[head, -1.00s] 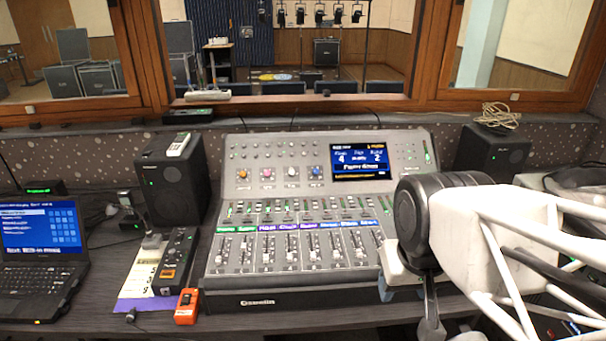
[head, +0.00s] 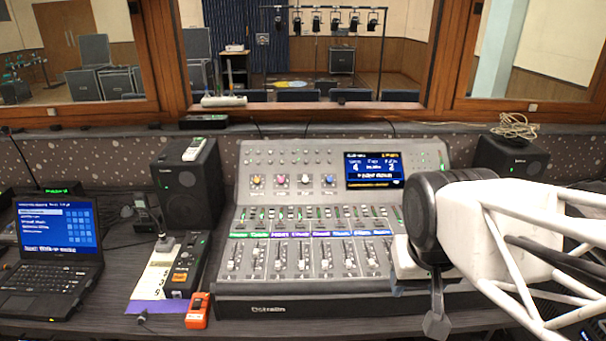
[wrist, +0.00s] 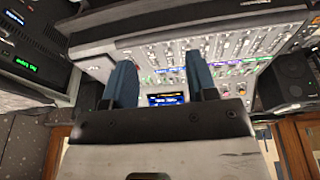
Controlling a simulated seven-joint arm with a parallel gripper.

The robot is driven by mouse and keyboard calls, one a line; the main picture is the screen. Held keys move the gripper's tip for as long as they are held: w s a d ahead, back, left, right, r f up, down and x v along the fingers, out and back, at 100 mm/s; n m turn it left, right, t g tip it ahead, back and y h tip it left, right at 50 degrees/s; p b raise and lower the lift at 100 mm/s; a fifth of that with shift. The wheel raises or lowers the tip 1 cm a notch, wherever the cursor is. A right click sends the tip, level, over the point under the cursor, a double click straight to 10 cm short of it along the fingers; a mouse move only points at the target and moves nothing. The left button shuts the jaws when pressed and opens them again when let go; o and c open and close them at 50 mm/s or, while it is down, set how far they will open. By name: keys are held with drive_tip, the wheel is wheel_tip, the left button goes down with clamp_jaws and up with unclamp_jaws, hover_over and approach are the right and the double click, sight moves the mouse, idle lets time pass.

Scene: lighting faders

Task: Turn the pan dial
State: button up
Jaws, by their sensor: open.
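The grey lighting console (head: 226,262) stands on the desk in the head view. Four coloured knobs sit in a row on its upper panel: orange (head: 257,181), pink (head: 281,180), white (head: 305,181) and blue (head: 329,181). I cannot read which is the pan dial. A lit screen (head: 373,170) is right of them. My gripper (wrist: 162,72) is open, with two blue fingers apart and nothing seen between them. In the head view my arm covers the console's right end, and the fingers are mostly hidden. The gripper is apart from the knobs, to their lower right.
Faders (head: 302,258) fill the console's lower half. A laptop (head: 57,240), a left speaker (head: 188,188), a black controller box (head: 188,264) and an orange device (head: 198,310) stand left. A right speaker (head: 512,155) stands behind my arm. The space above the console's left is clear.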

drive_tip(key=w+r+m+t+h, duration=0.1)
drive_tip(key=w+r+h, duration=0.1)
drive_tip(key=w, duration=1.3)
drive_tip(key=m+t+y, duration=0.1)
drive_tip(key=m+t, duration=0.1)
drive_tip(key=t, duration=0.3)
hover_over(305, 179)
drive_tip(key=s, duration=0.6)
wheel_tip(305, 179, down, 15)
drive_tip(key=shift+w+a, duration=0.1)
drive_tip(key=shift+a, duration=0.2)
drive_tip(key=shift+x, duration=3.85)
